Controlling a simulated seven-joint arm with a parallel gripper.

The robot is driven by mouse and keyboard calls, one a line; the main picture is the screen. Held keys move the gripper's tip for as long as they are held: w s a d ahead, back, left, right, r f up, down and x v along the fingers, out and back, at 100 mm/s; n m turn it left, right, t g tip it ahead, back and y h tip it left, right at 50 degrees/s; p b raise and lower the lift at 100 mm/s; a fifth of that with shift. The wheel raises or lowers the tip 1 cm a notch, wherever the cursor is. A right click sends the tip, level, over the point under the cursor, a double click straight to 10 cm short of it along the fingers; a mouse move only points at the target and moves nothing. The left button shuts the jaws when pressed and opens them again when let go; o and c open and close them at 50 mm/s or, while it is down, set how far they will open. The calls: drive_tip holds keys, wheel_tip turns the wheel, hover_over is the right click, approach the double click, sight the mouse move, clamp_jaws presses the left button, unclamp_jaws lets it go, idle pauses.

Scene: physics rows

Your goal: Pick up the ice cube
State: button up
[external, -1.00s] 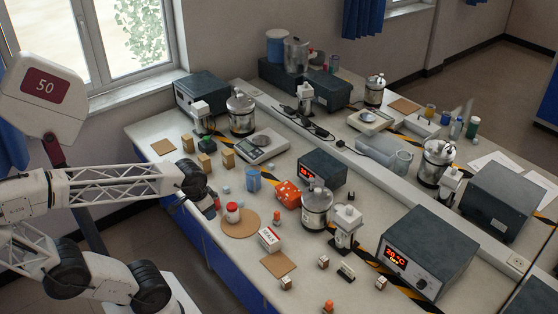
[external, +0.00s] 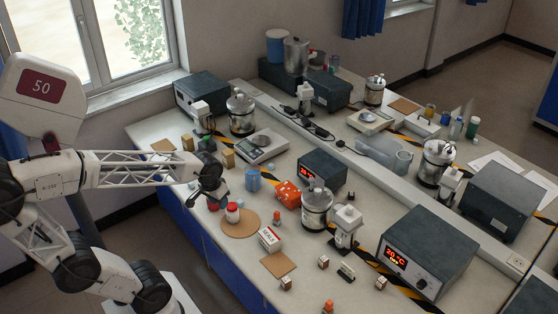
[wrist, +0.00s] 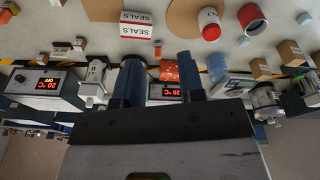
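Small pale blue cubes that look like ice show on the bench. In the wrist view, one pale cube (wrist: 305,18) is at the upper right and a smaller one (wrist: 243,41) is between the red-capped salt bottle and the blue cup. I cannot tell which is the task's ice cube. My gripper (external: 217,197) points down over the near bench side, close to the salt bottle. In the wrist view its fingers (wrist: 161,72) are apart with nothing held between them.
The salt bottle (external: 232,212) stands on a round cork mat (external: 240,229). The blue cup (external: 253,180), orange block (external: 288,195), wooden blocks (external: 227,158) and SEALS box (external: 269,240) are around.

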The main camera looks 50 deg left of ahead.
drive_tip(key=w+a+f+n+g, duration=0.1)
drive_tip(key=w+a+f+n, duration=0.35)
drive_tip(key=w, duration=0.25)
drive_tip(key=w+a+f+n, duration=0.3)
drive_tip(key=w+a, duration=0.2)
drive_tip(key=w, duration=0.1)
drive_tip(key=n+g, duration=0.1)
drive_tip(key=n, duration=0.7)
hover_over(238, 201)
wheel_tip(238, 201, down, 14)
drive_tip(key=shift+w+d+f, duration=0.1)
drive_tip(key=shift+f, duration=0.2)
drive_tip(key=shift+f, duration=1.3)
